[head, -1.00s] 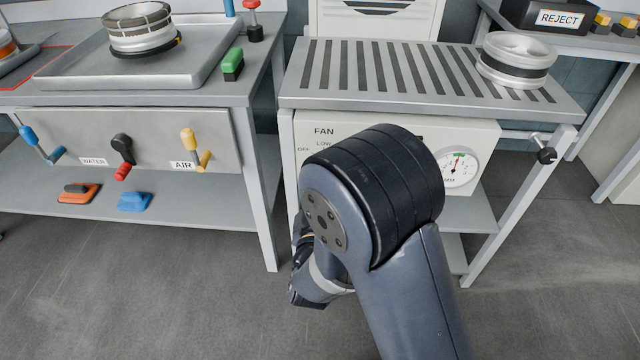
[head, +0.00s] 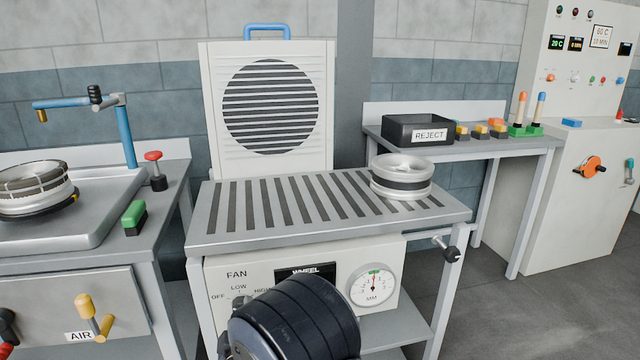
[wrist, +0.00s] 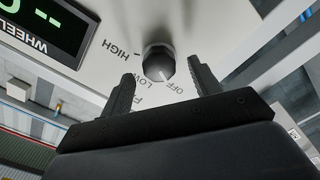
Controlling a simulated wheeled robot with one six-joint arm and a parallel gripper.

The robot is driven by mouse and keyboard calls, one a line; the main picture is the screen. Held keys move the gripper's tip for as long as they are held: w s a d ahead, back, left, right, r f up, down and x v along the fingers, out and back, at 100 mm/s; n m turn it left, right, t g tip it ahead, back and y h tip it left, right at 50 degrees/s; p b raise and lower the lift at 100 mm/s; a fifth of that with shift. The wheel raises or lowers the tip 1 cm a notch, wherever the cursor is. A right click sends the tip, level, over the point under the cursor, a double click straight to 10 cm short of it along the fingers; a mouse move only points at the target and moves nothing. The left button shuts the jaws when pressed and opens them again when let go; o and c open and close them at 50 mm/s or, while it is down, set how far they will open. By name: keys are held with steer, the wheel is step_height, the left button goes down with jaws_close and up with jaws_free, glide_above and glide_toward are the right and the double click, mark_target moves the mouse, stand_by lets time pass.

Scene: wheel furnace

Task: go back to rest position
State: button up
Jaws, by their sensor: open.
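My gripper (wrist: 163,82) is open and empty in the wrist view. Its two dark fingers point at the fan knob (wrist: 158,60), a dark round knob with a grey face, which shows between and just beyond the fingertips. I cannot tell whether they touch it. The fan panel (wrist: 205,25) around it bears the words OFF, LOW and HIGH. In the head view the same panel (head: 225,274) is on the front of the slatted bench, partly behind my dark arm joint. My gripper is hidden there.
The slatted bench (head: 265,235) carries a wheel (head: 402,170) at its right end. A dial gauge (head: 373,285) and a side handle (head: 449,251) are near my arm. A reject bin (head: 405,131) stands on the back table. Open floor lies at the right.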

steer(key=shift+x, duration=1.1)
steer(key=s+d+m+b, duration=0.2)
steer(key=s+m+b, duration=0.4)
steer(key=s+m, duration=0.4)
steer(key=shift+s+d+m, duration=0.15)
steer(key=shift+d+m, duration=0.2)
steer(key=shift+m, duration=1.25)
stand_by(0.5)
